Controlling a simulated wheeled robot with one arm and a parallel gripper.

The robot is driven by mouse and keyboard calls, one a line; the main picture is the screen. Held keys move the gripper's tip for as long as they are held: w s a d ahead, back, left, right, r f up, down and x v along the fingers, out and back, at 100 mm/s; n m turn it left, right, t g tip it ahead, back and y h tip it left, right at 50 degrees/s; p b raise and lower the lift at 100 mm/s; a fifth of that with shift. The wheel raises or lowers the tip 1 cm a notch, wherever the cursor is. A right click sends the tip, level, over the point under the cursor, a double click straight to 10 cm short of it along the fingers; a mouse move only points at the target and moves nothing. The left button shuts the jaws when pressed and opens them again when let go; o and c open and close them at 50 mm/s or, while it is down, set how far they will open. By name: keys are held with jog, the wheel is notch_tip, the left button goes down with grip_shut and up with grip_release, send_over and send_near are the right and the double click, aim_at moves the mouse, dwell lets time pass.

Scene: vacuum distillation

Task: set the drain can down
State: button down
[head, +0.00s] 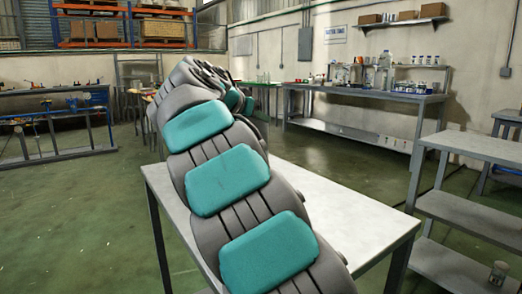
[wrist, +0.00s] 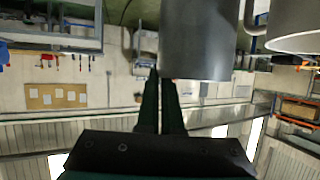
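A grey metal cylinder, which I take for the drain can (wrist: 198,42), hangs large at the top of the upside-down wrist view. My gripper (wrist: 161,76) has its two dark fingers close together, with a narrow gap. The tips meet the can's left edge near its rim, and the exact grip there is hidden. What is under the can does not show. In the head view my arm covers the gripper, and the can does not show.
In the wrist view a pale vessel (wrist: 298,32) with a curved handle (wrist: 252,18) stands right of the can. In the head view my arm crosses a light table (head: 350,215). A grey shelf rack (head: 475,150) stands at right, a bench with bottles (head: 370,92) behind.

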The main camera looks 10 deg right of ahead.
jog(key=shift+f+b, duration=1.2)
jog(key=shift+f, duration=1.45)
jog(key=c, duration=1.1)
grip_release()
send_near(261, 136)
jog(key=shift+v, duration=1)
